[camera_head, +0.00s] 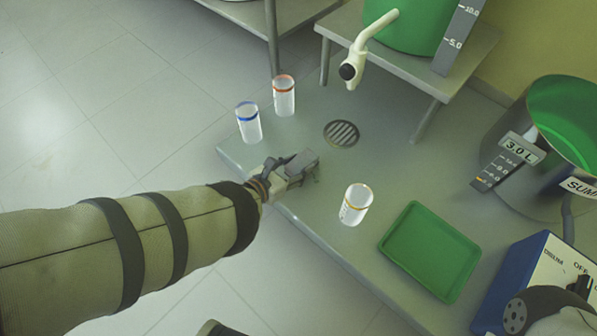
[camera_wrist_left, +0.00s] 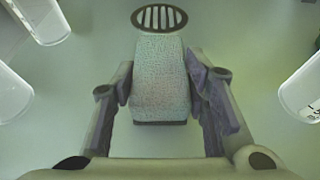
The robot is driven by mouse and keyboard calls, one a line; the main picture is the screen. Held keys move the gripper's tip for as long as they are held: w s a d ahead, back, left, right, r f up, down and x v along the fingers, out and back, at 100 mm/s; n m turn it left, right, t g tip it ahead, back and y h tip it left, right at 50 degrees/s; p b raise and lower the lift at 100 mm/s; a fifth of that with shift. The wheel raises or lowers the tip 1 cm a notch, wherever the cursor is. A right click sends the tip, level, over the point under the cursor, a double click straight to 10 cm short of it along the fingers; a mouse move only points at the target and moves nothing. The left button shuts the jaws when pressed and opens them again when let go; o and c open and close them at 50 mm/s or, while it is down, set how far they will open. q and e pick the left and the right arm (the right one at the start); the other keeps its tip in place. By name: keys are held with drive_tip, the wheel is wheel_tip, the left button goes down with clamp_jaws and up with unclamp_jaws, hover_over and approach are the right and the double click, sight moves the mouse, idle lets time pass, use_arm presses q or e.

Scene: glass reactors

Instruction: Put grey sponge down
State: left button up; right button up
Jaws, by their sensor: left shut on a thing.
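The grey sponge (camera_head: 303,164) is held in my left gripper (camera_head: 290,173), over the left part of the grey bench near its front edge. In the left wrist view the sponge (camera_wrist_left: 160,78) is a pale speckled block between the two fingers of the left gripper (camera_wrist_left: 163,88). The gripper is shut on it. The sponge's far end points toward the round drain grate. Whether its underside touches the bench is unclear. My right gripper cannot be made out.
A blue-ringed beaker (camera_head: 249,123) and a red-ringed beaker (camera_head: 284,96) stand behind left. A yellow-ringed beaker (camera_head: 355,204) stands right of the gripper. A green tray (camera_head: 429,250) lies farther right. The drain grate (camera_head: 341,134) lies under a white tap (camera_head: 357,62).

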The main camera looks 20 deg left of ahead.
use_arm(q)
drive_tip(key=shift+f, duration=0.85)
drive_tip(key=shift+s+f+b, duration=0.1)
drive_tip(key=shift+f+b, duration=0.05)
drive_tip(key=shift+b, duration=0.2)
drive_tip(key=o, duration=1.1)
drive_tip(key=shift+o, duration=0.2)
